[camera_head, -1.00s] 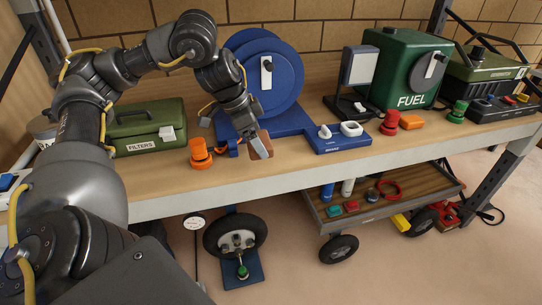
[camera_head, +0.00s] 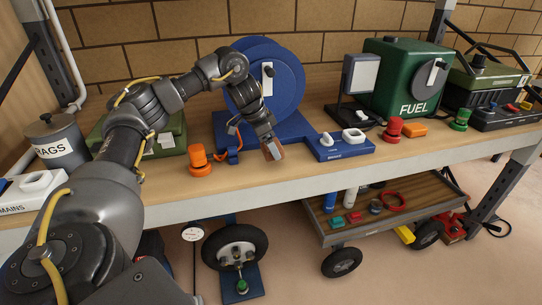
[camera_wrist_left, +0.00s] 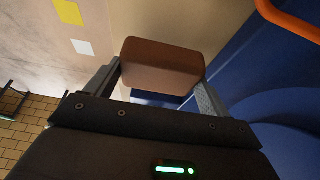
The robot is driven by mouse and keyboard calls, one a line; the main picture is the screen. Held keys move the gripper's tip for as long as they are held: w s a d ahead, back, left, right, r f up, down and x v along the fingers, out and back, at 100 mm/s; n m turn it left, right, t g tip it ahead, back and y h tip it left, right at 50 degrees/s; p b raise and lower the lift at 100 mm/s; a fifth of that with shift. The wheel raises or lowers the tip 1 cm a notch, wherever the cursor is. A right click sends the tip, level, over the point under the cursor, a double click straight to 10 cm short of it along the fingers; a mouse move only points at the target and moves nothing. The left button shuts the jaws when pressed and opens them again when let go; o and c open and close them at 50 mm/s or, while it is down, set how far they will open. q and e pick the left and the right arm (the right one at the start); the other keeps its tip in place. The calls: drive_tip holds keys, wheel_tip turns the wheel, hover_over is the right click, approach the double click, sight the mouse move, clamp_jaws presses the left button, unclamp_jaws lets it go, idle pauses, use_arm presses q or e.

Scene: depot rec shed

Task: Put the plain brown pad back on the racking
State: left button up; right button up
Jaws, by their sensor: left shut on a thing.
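The plain brown pad (camera_head: 278,152) is a small rounded block. It is gripped at the end of my left arm, over the front part of the racking's wooden top (camera_head: 235,178). My left gripper (camera_head: 270,148) is shut on it. In the left wrist view the pad (camera_wrist_left: 160,62) sits between the two fingers, gripped at its ends. I cannot tell whether its underside touches the wood. My right gripper is not in view.
A blue reel (camera_head: 283,85) on a blue base stands just behind the pad. A small trolley (camera_head: 330,238) stands below. Bare wood lies along the front edge.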

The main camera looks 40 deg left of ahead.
use_arm(q)
drive_tip(key=shift+w+f, duration=0.3)
drive_tip(key=shift+f, duration=0.15)
drive_tip(key=shift+a+f+b, duration=0.15)
drive_tip(key=shift+f+b, duration=0.25)
drive_tip(key=shift+f, duration=1.15)
drive_tip(key=o, duration=0.8)
drive_tip(key=shift+w, duration=0.1)
drive_tip(key=p+v, duration=0.4)
drive_tip(key=v, duration=0.8)
drive_tip(key=shift+r, duration=0.1)
drive_tip(key=shift+w, duration=0.1)
